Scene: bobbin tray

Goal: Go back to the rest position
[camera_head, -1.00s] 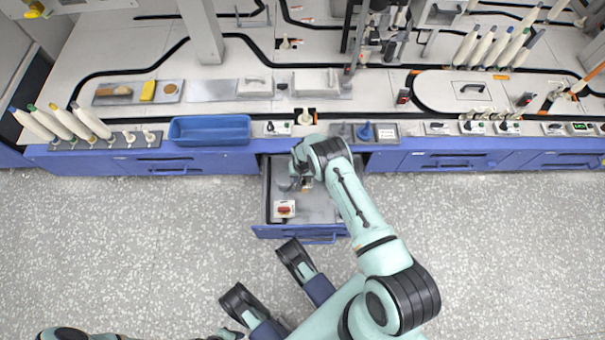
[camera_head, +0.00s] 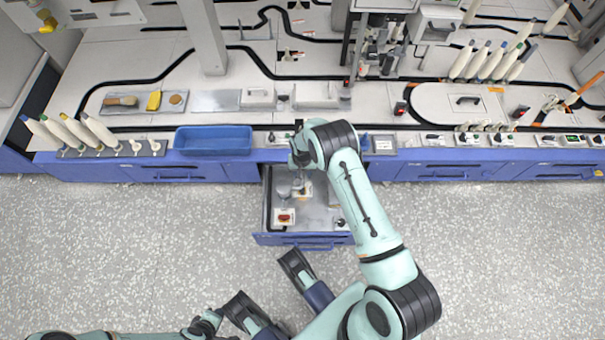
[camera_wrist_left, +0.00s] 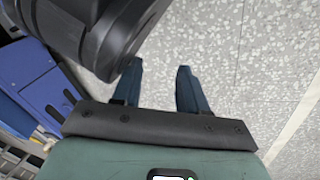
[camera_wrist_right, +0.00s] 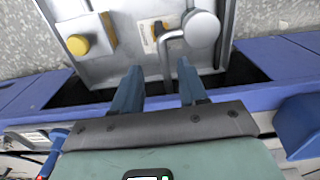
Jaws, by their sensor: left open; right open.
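My right gripper (camera_head: 299,160) is over the rear of an open drawer (camera_head: 263,205). In the right wrist view it (camera_wrist_right: 159,68) is open, with nothing between its fingers. Below it in the drawer lie a bent metal piece with a pale round end (camera_wrist_right: 201,28) and a light block with a yellow knob (camera_wrist_right: 78,45).
A blue tray (camera_head: 213,150) stands on the counter's front edge, left of the drawer. Several bobbins (camera_head: 80,130) lean in a rack at the left, and several more (camera_head: 492,60) stand at the right. The speckled floor (camera_head: 130,240) in front is clear.

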